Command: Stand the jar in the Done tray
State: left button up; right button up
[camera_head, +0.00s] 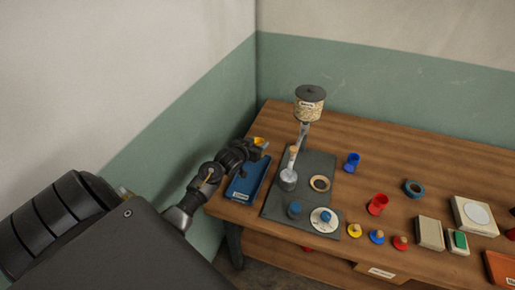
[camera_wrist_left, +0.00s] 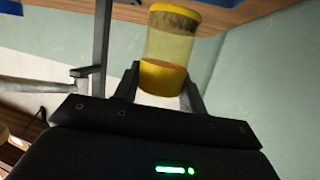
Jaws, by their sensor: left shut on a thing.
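My left gripper (camera_head: 254,146) is shut on the jar, above the far end of the blue tray. The jar shows as a small yellow thing (camera_head: 261,141) at the fingertips. In the left wrist view the jar (camera_wrist_left: 172,42) is see-through and yellowish, with yellow bands at both ends, between the two fingers (camera_wrist_left: 162,88). The blue tray (camera_head: 239,190) lies at the table's left end, with a label on its front edge too small to read. The arm hides part of it. The jar looks clear of the tray; its exact tilt is hard to tell. My right gripper is not in view.
Blue and red cups, small knobbed pieces and boxes lie farther right. A wall stands close behind the tray.

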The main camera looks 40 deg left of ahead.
pick_arm(q)
jog(key=shift+w+a+f, duration=0.1)
jog(key=shift+f, duration=0.85)
jog(key=shift+w+a+f, duration=0.1)
jog(key=shift+f, duration=0.8)
jog(key=shift+f, duration=0.25)
jog(key=o, duration=1.1)
